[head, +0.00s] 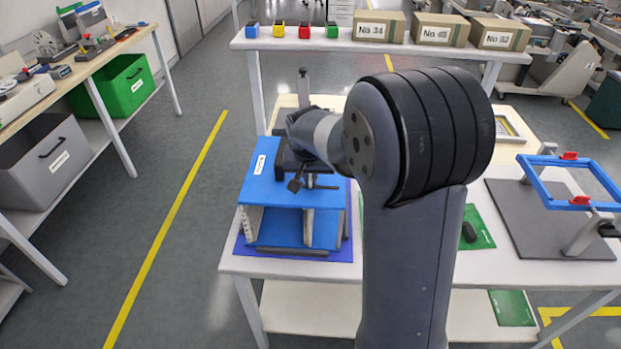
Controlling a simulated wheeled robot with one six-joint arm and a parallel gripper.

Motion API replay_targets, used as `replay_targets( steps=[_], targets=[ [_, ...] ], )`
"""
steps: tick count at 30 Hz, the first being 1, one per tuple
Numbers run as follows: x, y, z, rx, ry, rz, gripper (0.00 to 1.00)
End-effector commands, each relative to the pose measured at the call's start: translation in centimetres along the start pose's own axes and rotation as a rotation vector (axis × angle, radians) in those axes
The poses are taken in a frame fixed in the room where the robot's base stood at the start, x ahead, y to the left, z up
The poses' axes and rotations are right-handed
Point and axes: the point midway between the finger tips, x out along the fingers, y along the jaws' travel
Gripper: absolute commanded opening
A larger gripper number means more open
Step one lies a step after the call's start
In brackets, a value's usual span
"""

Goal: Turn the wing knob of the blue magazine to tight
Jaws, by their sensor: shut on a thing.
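The blue magazine (258,190) stands on a blue mat (346,250) at the left of the white table. It has a blue top plate with a white label, pale slotted side walls and an open front. My gripper (293,172) is a dark shape low over the top plate, reached in from the right. My arm hides part of it and the right side of the magazine. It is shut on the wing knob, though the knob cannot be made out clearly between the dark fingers. The knob's angle cannot be told.
A shelf (335,43) behind holds several small coloured blocks and cardboard boxes (437,29). A blue frame (535,178) on a stand is at the right, over a grey mat (520,222). Floor is free on the left, before a bench with a green crate (120,88) and grey bin (48,160).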

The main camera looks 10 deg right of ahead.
Motion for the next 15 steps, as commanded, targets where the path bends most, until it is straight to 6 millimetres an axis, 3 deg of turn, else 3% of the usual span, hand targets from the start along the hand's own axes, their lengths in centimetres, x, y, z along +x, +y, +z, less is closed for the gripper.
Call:
replay_targets(
  steps=[12,13,15],
  targets=[
    [-0.05,-0.03,-0.05,0.031,0.002,0.012,0.0],
    [-0.05,-0.03,-0.05,0.031,0.002,0.012,0.1],
    [-0.05,-0.03,-0.05,0.031,0.001,0.012,0.16]
  ],
)
